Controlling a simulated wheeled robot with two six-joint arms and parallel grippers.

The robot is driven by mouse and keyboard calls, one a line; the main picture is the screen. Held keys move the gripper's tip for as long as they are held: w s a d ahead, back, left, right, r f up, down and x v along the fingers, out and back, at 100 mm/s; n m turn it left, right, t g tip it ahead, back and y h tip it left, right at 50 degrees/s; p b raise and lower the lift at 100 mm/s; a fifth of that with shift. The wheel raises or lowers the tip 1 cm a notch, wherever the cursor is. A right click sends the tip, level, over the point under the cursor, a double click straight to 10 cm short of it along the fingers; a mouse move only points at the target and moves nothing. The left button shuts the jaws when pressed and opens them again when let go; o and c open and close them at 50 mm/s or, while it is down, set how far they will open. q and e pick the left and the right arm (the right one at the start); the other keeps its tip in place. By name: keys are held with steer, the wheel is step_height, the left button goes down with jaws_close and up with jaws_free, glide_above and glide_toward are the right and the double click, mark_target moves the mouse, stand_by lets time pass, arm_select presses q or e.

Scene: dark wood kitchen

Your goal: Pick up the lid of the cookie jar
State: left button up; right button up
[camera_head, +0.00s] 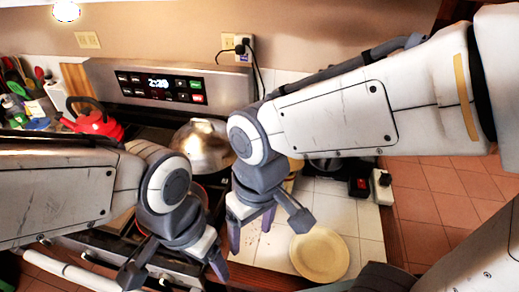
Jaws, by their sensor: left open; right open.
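I cannot make out a cookie jar for certain; my arms hide part of the counter and stove. A round, pale yellow, plate-like thing (320,254) lies on the white tiled counter; I cannot tell whether it is a lid or a plate. My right gripper (268,228) is open and empty above the counter, left of and above the round thing in the picture. Small beige parts of something show behind its wrist. My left gripper (174,270) is open and empty over the front of the stove, further left than the right one.
A shiny metal domed vessel (203,147) and a red kettle (92,122) are on the stove (165,89). Utensils (24,82) stand at the far left. A dark appliance (359,187) with a plug sits on the counter's right. Tiled floor (440,200) lies beyond.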

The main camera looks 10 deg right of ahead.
steer(key=w+d+r+m, duration=0.2)
steer(key=w+m, duration=0.1)
steer(key=w, duration=0.6)
steer(key=w+d+r+m, duration=0.2)
steer(key=w+m, duration=0.2)
steer(key=w, duration=0.4)
steer(key=w+d+r+m, duration=0.2)
steer(key=w+m, duration=0.1)
steer(key=w, duration=0.6)
steer(key=w+d+f+m, duration=0.1)
steer(key=w+d, duration=0.1)
steer(key=w+d+f+m+p, duration=0.1)
steer(key=w+d+f, duration=0.1)
steer(key=w+d+f+m+h+p, duration=0.1)
steer(key=w+d+f, duration=0.1)
step_height(320, 180, down, 5)
steer(key=shift+s+a+r+p, duration=0.1)
steer(key=shift+p, duration=1)
steer(key=shift+f, duration=0.35)
jaws_close()
steer(key=shift+r, duration=0.1)
